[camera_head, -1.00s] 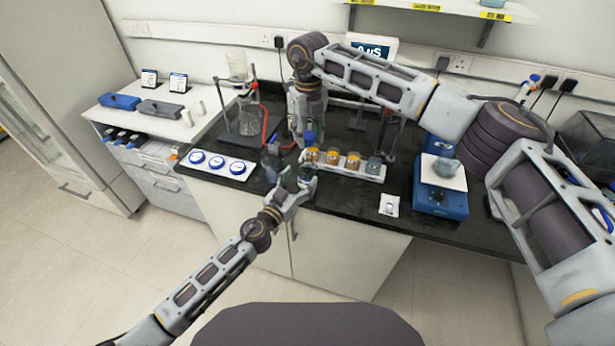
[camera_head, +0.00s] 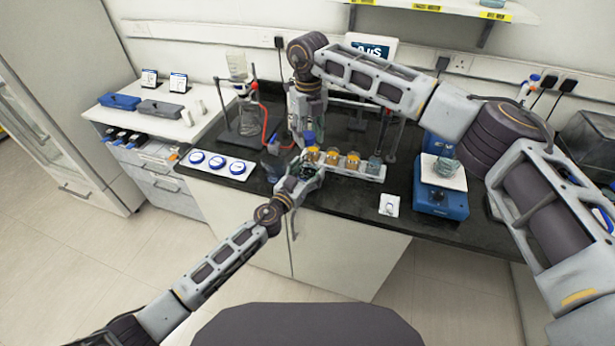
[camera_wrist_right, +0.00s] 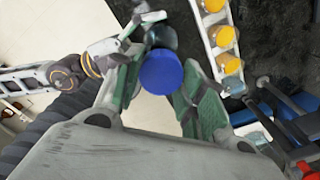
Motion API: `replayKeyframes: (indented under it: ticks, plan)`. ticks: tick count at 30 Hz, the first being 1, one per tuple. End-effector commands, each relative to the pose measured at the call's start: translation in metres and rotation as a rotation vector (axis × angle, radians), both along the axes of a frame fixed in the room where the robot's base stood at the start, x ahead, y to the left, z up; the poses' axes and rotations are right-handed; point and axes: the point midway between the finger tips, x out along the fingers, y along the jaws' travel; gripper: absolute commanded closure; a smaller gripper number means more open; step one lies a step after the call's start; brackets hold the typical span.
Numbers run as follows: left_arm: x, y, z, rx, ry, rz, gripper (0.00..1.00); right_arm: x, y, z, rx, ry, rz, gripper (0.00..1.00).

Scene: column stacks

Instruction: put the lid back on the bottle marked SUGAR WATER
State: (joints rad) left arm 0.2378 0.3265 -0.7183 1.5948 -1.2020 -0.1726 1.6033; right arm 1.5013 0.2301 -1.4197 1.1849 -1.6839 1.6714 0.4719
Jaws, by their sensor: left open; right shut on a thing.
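A blue lid (camera_head: 309,136) is held in my right gripper (camera_head: 308,130), which points down from above. In the right wrist view the lid (camera_wrist_right: 161,74) sits between the green fingers of that gripper (camera_wrist_right: 158,84). A dark, glassy bottle (camera_wrist_right: 161,38) shows just beyond the lid there; I cannot tell whether they touch. I cannot read any marking on it. My left gripper (camera_head: 298,176) is open, with its fingers at the bottle below the lid. It largely hides the bottle in the head view. The left gripper also shows in the right wrist view (camera_wrist_right: 128,40).
A white rack (camera_head: 346,167) with several amber jars stands just right of the grippers. A dark vessel (camera_head: 272,166) stands close on the left. A white tray with blue-ringed discs (camera_head: 217,164) lies farther left. A blue balance (camera_head: 441,198) with a beaker stands right.

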Motion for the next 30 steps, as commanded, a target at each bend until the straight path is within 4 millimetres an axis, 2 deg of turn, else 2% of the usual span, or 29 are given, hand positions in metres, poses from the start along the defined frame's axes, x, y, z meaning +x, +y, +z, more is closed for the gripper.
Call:
replayKeyframes:
  ticks: [4, 17, 22, 30]
  plan:
    - [0.0, 0.0, 0.0, 0.0, 0.0, 0.0, 0.28, 0.0, 0.0, 0.0, 0.0, 0.0, 0.0, 0.71]
    - [0.0, 0.0, 0.0, 0.0, 0.0, 0.0, 0.83, 0.0, 0.0, 0.0, 0.0, 0.0, 0.0, 0.71]
    - [0.0, 0.0, 0.0, 0.0, 0.0, 0.0, 0.83, 0.0, 0.0, -0.004, 0.0, 0.001, 0.0, 0.71]
    - [0.0, 0.0, 0.0, 0.0, 0.0, 0.0, 0.83, 0.0, 0.0, -0.028, -0.002, 0.001, 0.0, 0.71]
